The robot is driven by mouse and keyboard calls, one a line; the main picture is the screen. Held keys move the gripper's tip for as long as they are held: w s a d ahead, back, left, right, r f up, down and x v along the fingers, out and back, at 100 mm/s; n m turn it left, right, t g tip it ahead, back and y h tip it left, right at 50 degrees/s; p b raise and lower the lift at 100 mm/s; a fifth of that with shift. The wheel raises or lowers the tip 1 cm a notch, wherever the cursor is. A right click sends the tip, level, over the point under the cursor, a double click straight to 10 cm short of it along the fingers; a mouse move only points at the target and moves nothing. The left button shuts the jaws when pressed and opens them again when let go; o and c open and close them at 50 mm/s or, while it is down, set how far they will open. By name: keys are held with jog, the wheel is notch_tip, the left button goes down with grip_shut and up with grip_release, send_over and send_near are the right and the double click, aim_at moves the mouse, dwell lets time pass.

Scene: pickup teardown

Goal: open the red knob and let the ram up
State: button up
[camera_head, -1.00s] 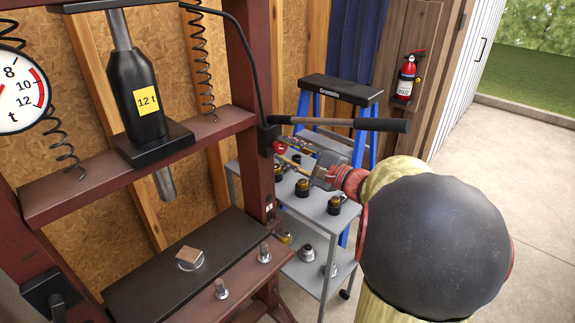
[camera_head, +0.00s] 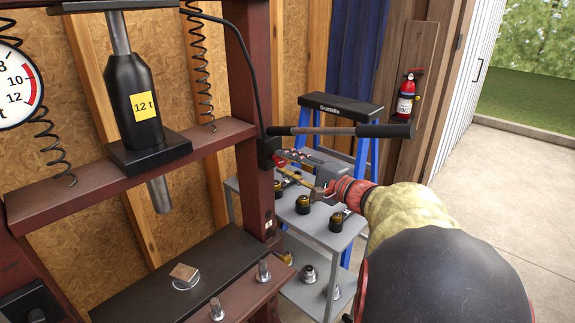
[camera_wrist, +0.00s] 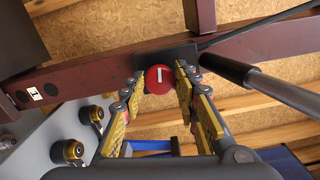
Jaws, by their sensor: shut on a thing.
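The red knob (camera_wrist: 159,79), with a white mark on its face, sits on a black block (camera_wrist: 180,50) on the press upright. My gripper (camera_wrist: 159,84) is shut on the knob, with one finger on each side of it in the wrist view. In the head view my gripper (camera_head: 284,162) reaches the knob from the right and mostly hides it. The black 12 t jack (camera_head: 135,97) stands on the red crossbeam. The ram (camera_head: 160,194) sticks out below that beam, its lower end above the black press bed, with a clear gap.
A pump handle (camera_head: 335,131) extends right, above my gripper. A metal block (camera_head: 183,275) lies on the black bed (camera_head: 140,285). A grey cart (camera_head: 320,222) with several fittings stands under my arm, with a blue stepladder (camera_head: 340,106) behind.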

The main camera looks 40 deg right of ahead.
jog(key=o, duration=1.1)
jog(key=shift+o, duration=0.2)
jog(key=shift+s, duration=0.1)
jog(key=s, duration=1.1)
jog(key=shift+s+d, duration=0.4)
jog(key=shift+d, duration=0.05)
